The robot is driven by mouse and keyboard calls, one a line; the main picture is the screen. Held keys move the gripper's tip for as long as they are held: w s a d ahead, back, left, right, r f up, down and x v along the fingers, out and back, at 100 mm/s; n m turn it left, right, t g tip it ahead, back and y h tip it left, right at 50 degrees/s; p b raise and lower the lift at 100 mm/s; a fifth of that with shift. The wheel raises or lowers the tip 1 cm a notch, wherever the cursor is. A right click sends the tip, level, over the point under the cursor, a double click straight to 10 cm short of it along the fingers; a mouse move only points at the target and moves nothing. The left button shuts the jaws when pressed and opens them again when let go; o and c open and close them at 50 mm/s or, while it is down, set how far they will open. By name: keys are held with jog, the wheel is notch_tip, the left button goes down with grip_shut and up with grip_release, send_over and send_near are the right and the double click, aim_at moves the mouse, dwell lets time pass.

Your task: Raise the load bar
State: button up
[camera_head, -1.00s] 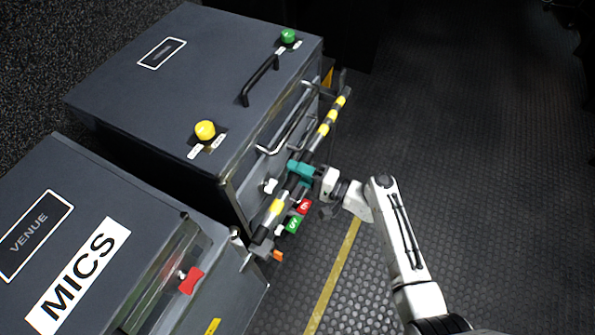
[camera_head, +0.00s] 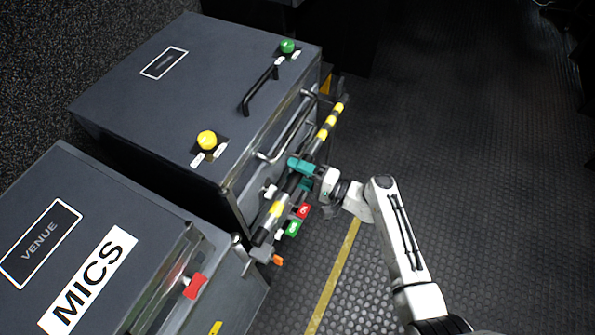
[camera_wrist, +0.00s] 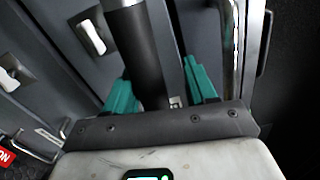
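The load bar (camera_head: 278,209) is a dark bar with yellow bands, lying slantwise along the front of the larger grey case. My gripper (camera_head: 301,166) has teal fingers and reaches the middle of the bar from the right.
The larger case (camera_head: 130,100) has a yellow knob (camera_head: 207,140), a green knob (camera_head: 287,46) and a black handle (camera_head: 259,91) on top. The MICS case (camera_head: 150,215) stands in front. Open floor lies right.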

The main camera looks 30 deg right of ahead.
jog(key=v, duration=1)
jog(key=shift+s+d, duration=0.25)
jog(key=shift+s, duration=0.05)
jog(key=shift+a, duration=0.1)
